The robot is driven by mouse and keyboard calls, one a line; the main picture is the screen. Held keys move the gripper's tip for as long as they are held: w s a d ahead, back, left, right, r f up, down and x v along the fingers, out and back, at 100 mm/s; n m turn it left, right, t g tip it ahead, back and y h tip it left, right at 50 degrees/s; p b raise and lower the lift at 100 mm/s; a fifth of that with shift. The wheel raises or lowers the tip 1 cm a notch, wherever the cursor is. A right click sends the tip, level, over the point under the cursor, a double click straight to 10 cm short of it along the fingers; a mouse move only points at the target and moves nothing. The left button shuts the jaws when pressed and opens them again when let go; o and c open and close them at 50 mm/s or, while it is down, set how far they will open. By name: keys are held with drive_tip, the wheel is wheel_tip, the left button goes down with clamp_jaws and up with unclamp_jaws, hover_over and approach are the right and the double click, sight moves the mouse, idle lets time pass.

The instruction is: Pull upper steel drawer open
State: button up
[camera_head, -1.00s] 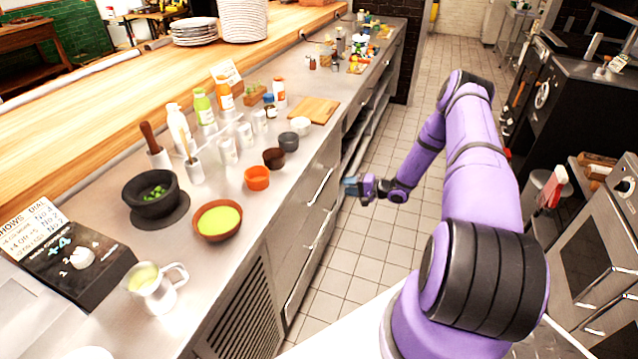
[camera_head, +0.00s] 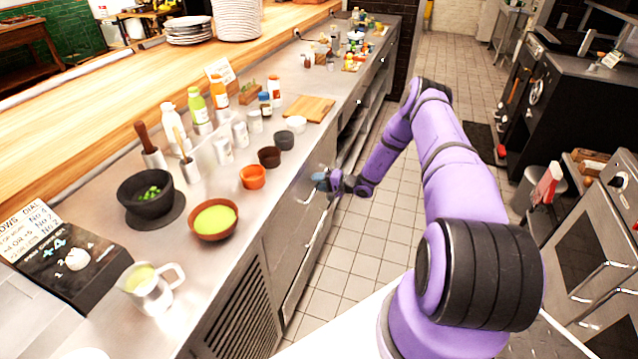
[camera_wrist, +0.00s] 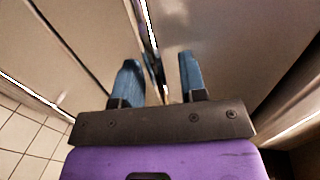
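The upper steel drawer (camera_head: 300,205) is in the front of the steel counter, below the worktop edge, and looks flush with it. My gripper (camera_head: 321,181) is at the drawer's far upper part and covers part of its handle. In the wrist view, my gripper (camera_wrist: 160,72) has two blue fingers spread apart. A bright, thin bar, apparently the handle (camera_wrist: 148,30), runs between them close to the steel front. I cannot tell whether the fingers touch it.
A lower drawer (camera_head: 300,270) and a vented panel (camera_head: 235,310) are in the same counter front. The tiled floor (camera_head: 350,250) beside the counter is clear. Ovens (camera_head: 585,240) stand at the right.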

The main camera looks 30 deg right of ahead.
clamp_jaws()
drive_tip(key=shift+s+d, duration=0.1)
drive_tip(key=f+v, duration=0.2)
drive_tip(key=v, duration=1)
drive_tip(key=s+f+v, duration=0.1)
drive_tip(key=f+v, duration=0.2)
drive_tip(key=v, duration=0.9)
drive_tip(key=f+v, duration=0.3)
drive_tip(key=v, duration=1)
drive_tip(key=shift+s+d, duration=0.35)
drive_tip(key=shift+d, duration=0.15)
unclamp_jaws()
